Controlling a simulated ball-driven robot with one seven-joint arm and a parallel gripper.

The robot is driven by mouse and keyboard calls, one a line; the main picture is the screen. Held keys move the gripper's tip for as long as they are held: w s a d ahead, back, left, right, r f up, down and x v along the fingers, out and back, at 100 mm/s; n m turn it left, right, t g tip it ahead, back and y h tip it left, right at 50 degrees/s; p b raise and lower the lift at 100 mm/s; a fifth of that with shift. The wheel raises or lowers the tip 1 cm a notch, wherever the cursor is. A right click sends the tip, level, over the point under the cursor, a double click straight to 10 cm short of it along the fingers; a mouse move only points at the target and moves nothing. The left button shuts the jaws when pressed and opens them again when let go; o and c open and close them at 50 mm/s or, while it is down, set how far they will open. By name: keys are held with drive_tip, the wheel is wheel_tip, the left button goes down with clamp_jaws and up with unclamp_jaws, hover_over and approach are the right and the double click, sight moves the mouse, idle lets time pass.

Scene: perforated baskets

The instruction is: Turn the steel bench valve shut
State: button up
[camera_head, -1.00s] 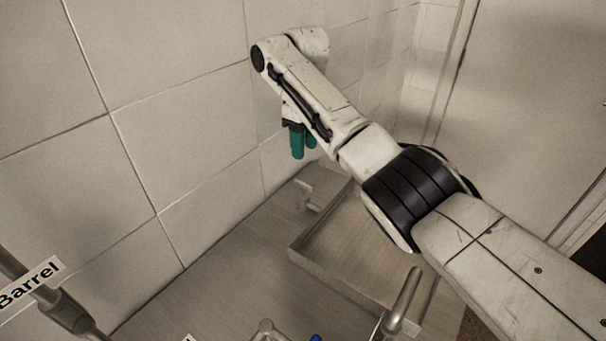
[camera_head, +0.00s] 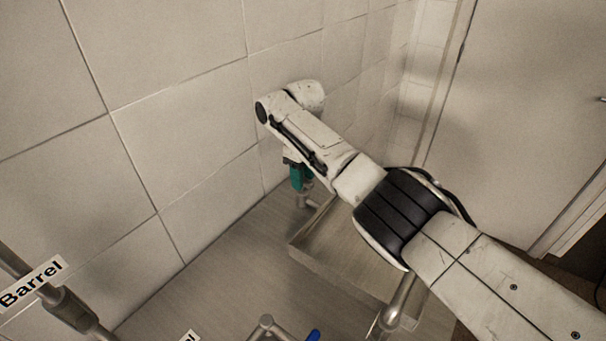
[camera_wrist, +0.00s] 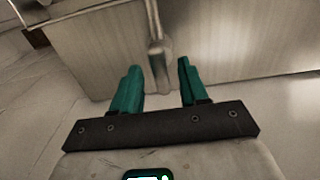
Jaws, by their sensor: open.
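A small steel valve (camera_head: 308,202) stands on the bench by the tiled wall, beside the corner of a raised tray-like block. My gripper (camera_head: 302,188) with green fingers points down just above it and hides part of it. In the wrist view my gripper (camera_wrist: 160,80) is open, its two green fingers well apart. A steel lever-like part (camera_wrist: 157,62) shows between them and beyond the tips, nearer the middle of the gap. I cannot tell whether a finger touches it. The valve's lever direction is hard to make out in the head view.
A raised tray-like block (camera_head: 335,268) stands right of the valve. Another steel handle (camera_head: 397,303), a pipe fitting (camera_head: 266,326) and a blue handle (camera_head: 313,335) are nearer. A pipe labelled "Barrel" (camera_head: 32,283) is at the left. The tiled wall (camera_head: 190,120) is close behind my gripper.

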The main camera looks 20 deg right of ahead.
clamp_jaws()
idle(0.3)
